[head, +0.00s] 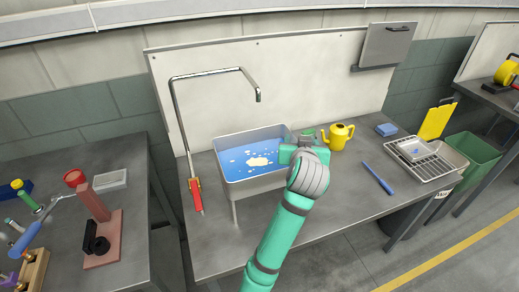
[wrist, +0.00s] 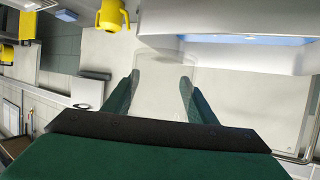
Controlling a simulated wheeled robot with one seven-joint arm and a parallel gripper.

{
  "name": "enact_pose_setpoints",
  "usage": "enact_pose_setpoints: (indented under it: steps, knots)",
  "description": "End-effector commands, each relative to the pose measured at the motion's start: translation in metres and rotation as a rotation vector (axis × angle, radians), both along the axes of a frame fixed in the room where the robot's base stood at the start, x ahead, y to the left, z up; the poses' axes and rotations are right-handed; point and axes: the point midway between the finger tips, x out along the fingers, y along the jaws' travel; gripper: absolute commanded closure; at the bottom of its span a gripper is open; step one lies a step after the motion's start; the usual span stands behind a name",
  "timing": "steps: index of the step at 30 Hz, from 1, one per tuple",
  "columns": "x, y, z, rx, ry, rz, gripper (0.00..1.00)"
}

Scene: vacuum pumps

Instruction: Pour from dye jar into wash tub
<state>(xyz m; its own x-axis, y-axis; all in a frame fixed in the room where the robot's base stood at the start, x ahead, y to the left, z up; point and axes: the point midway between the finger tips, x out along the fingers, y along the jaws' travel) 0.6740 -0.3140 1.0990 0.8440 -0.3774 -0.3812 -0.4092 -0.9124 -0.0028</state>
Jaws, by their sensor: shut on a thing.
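The wash tub (head: 262,184) is a pale rectangular basin of blue water on the bench, with a yellow patch and several pale specks on the surface. Its pale side also shows at the upper right of the wrist view (wrist: 215,60). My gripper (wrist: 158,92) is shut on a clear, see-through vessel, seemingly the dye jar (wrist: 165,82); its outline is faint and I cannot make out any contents. In the head view my gripper (head: 303,150) is at the tub's right rim, and my wrist hides most of the jar. The jar appears tilted, but its exact angle is unclear.
A yellow watering can (head: 340,136) stands close right of my gripper. A blue sponge (head: 386,130), a blue stick (head: 378,178) and a wire rack (head: 425,168) lie farther right. A bent tap (head: 215,73) rises behind the tub's left side.

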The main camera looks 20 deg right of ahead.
Motion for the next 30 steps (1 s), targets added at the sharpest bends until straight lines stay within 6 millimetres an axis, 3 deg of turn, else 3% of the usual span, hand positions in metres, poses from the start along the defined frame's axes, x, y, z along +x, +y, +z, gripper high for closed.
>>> enact_pose_setpoints:
  steps: [7,17,30]
  knots:
    - [0.000,0.000,0.005,-0.001,0.001,-0.001,0.79]
    - [0.000,0.000,0.029,-0.001,0.001,-0.001,0.79]
    - [0.002,0.001,0.025,-0.002,0.003,0.002,0.79]
